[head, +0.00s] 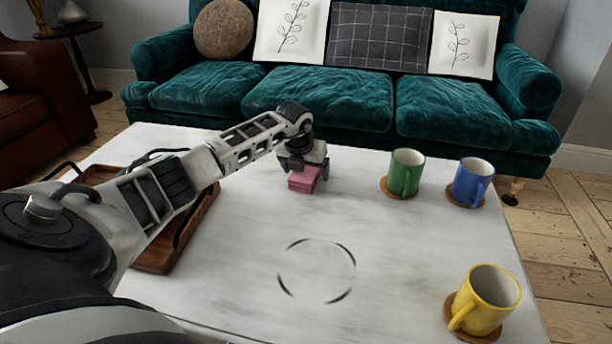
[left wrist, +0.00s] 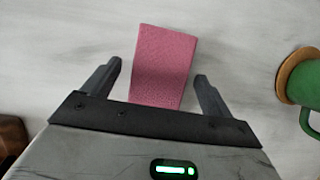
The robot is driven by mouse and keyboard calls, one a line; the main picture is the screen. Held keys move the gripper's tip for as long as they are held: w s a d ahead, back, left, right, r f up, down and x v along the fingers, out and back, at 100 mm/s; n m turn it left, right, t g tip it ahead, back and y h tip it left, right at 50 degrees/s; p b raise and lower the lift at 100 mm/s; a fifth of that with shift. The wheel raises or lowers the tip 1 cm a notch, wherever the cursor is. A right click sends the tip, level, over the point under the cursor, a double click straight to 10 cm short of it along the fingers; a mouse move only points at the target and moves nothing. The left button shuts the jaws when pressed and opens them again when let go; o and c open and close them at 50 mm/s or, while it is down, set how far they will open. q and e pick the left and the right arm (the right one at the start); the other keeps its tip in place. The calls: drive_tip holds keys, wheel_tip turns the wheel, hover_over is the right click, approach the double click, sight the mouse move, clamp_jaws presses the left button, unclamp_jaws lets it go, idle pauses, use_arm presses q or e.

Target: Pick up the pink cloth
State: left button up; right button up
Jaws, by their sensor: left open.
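The pink cloth (head: 304,180) is a small folded block on the white table, near the middle of its far half. In the left wrist view the cloth (left wrist: 164,65) lies between and beyond the two fingers. My left gripper (head: 308,174) is right over the cloth, pointing down. It also shows in the left wrist view (left wrist: 158,82), open, with one finger on each side of the cloth and a gap on both sides. The near end of the cloth is hidden by the gripper body. My right gripper is not in view.
On the white table (head: 240,265), a green mug (head: 406,173) and a blue mug (head: 472,182) stand on coasters to the right. A yellow mug (head: 487,298) stands front right. A wooden tray (head: 157,260) lies left, partly behind my arm. The middle is clear.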

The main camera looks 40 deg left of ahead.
sight(305, 172)
use_arm(q)
drive_tip(key=c, duration=1.1)
drive_tip(key=shift+o, duration=0.2)
